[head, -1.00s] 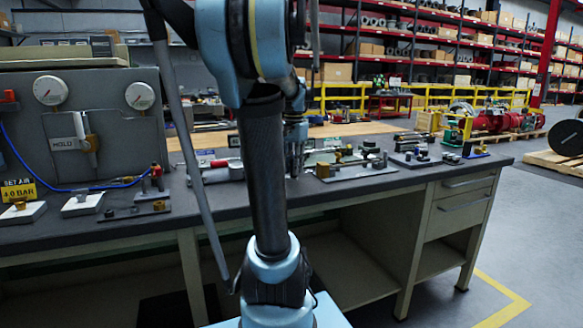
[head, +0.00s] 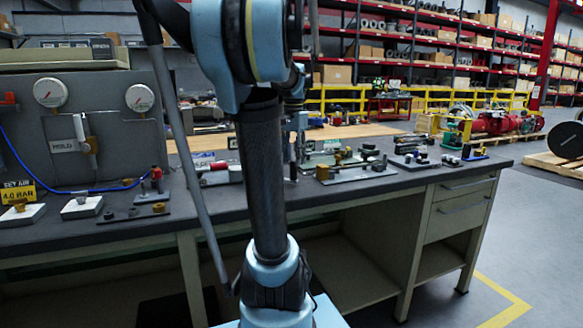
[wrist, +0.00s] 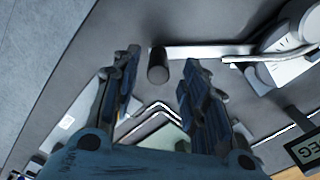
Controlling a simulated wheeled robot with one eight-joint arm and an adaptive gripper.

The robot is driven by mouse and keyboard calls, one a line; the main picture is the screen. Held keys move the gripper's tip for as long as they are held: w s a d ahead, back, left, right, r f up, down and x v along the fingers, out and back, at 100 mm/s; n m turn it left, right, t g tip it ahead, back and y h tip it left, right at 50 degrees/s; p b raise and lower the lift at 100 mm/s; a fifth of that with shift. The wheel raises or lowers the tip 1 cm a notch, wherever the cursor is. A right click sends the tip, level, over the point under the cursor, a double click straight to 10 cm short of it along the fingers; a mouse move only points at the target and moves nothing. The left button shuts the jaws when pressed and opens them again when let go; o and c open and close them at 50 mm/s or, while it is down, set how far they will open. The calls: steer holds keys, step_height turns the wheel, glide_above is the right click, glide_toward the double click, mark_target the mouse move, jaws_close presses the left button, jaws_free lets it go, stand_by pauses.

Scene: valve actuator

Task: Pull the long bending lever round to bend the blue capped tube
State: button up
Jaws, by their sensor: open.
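In the wrist view my gripper (wrist: 160,62) is open, a finger on each side. A dark upright cylindrical grip (wrist: 158,72) appears in the gap between the fingertips; I see no finger touching it. A long silver bar (wrist: 205,51), seemingly the bending lever, runs from beside this grip towards a pale bender body (wrist: 290,68) at upper right. In the head view my gripper (head: 298,124) is above the bench, partly behind my arm. A thin upright post (head: 293,160) shows below it. I cannot make out the blue capped tube.
Bent silver rods (wrist: 152,108) lie on the grey bench below the gap between the fingers. In the head view a plate with fittings (head: 360,172) lies to the right, and a gauge panel (head: 95,120) stands left.

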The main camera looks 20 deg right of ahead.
step_height(320, 180, up, 8)
steer(key=shift+f, duration=0.15)
stand_by(0.6)
